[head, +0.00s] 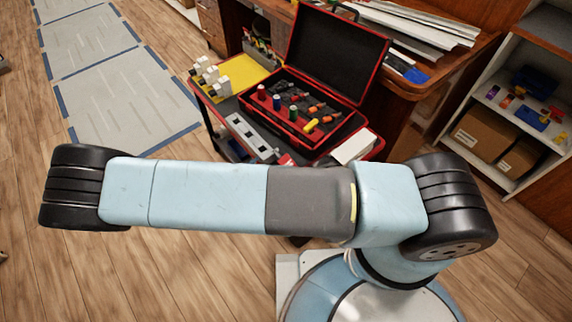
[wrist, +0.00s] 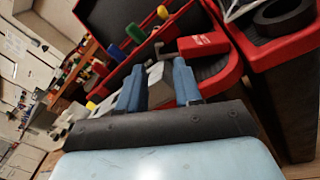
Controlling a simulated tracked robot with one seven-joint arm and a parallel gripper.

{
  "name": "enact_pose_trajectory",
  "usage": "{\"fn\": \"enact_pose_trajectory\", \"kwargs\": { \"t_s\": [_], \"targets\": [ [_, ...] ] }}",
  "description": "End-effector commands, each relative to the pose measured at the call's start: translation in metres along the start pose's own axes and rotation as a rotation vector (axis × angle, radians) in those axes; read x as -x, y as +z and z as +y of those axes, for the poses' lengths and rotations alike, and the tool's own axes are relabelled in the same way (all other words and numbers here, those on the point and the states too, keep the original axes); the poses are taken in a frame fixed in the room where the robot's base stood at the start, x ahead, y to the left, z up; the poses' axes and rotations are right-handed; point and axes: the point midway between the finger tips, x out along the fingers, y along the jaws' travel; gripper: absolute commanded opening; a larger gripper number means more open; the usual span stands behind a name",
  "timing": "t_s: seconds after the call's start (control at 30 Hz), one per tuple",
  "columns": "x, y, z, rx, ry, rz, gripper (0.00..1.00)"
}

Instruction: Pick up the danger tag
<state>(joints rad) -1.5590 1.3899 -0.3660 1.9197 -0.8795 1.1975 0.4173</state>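A small red piece with pale markings, likely the danger tag (wrist: 203,43), shows in the wrist view beyond and to the right of my fingertips. In the head view a small red and white piece, likely the same tag (head: 287,160), lies at the cart's front edge, partly hidden by my arm. My gripper (wrist: 158,75) has two blue fingers spread apart. A grey-white surface shows between them and nothing is held. The fingers look apart from the tag. In the head view my gripper is hidden behind my arm.
An open red toolbox (head: 338,134) with colourful-handled tools stands on the red-edged cart. A grey strip (head: 247,134), a yellow mat (head: 243,72) and a white box (head: 354,146) lie around it. A black roll (wrist: 283,15) is at the wrist view's upper right. Shelves stand right; floor is clear left.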

Motion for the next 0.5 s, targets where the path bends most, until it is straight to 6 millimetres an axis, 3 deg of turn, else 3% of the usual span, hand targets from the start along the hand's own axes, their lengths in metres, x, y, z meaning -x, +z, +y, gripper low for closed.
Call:
{"fn": "enact_pose_trajectory", "kwargs": {
  "t_s": [0.2, 0.5],
  "targets": [
    [-0.031, 0.0, 0.0, 0.001, -0.001, -0.001, 0.34],
    [-0.045, 0.0, 0.001, 0.0, -0.002, 0.0, 0.34]
  ]
}}
